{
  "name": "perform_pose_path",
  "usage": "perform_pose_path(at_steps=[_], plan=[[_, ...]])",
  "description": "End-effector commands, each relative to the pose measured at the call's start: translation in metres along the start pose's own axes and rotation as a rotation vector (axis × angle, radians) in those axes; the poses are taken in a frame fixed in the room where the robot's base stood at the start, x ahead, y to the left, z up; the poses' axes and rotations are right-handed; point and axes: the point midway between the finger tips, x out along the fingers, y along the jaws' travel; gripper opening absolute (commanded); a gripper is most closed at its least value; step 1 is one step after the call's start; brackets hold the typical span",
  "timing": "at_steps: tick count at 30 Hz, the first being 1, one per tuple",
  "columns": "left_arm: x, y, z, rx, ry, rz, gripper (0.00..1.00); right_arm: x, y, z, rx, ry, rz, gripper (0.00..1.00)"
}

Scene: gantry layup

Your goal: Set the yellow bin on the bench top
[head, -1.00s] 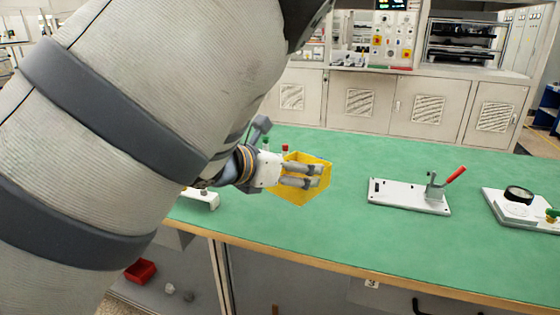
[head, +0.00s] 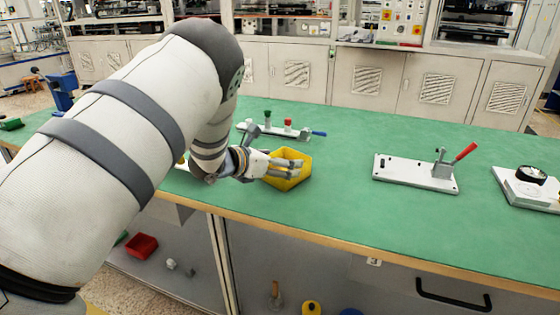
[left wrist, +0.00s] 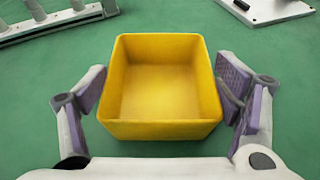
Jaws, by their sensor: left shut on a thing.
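The yellow bin (head: 287,184) is an open-topped box at the green bench top (head: 340,215), upright, left of the middle in the head view. In the left wrist view the bin (left wrist: 163,131) is centred between the purple-padded fingers, empty, its opening facing the camera. My left gripper (head: 302,169) is shut on the bin, one finger at each side. The bin sits on or very close to the bench; I cannot tell if its base touches. My right gripper is out of view.
A white plate with a red-handled clamp (head: 415,174) lies to the right, and a white fixture with a black dial (head: 530,178) beyond it. A rail with green and red knobs (head: 275,130) lies behind the bin. Bench between bin and clamp plate is clear.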

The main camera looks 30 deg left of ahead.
Motion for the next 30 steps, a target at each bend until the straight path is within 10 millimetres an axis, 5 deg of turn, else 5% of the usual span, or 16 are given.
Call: perform_pose_path(at_steps=[5,6,8,21,30], plan=[[0.001,0.000,-0.002,0.000,-0.001,0.000,0.52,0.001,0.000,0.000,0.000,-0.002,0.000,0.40],[0.001,0.000,-0.003,0.000,-0.001,0.000,0.85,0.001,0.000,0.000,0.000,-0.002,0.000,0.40],[0.001,0.000,-0.002,0.000,-0.002,0.000,0.99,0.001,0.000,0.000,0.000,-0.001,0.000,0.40],[-0.003,0.000,0.004,0.000,-0.004,0.001,1.00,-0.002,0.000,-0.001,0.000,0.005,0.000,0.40],[-0.075,0.000,0.010,0.000,-0.012,0.003,1.00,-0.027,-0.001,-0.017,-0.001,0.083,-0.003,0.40]])
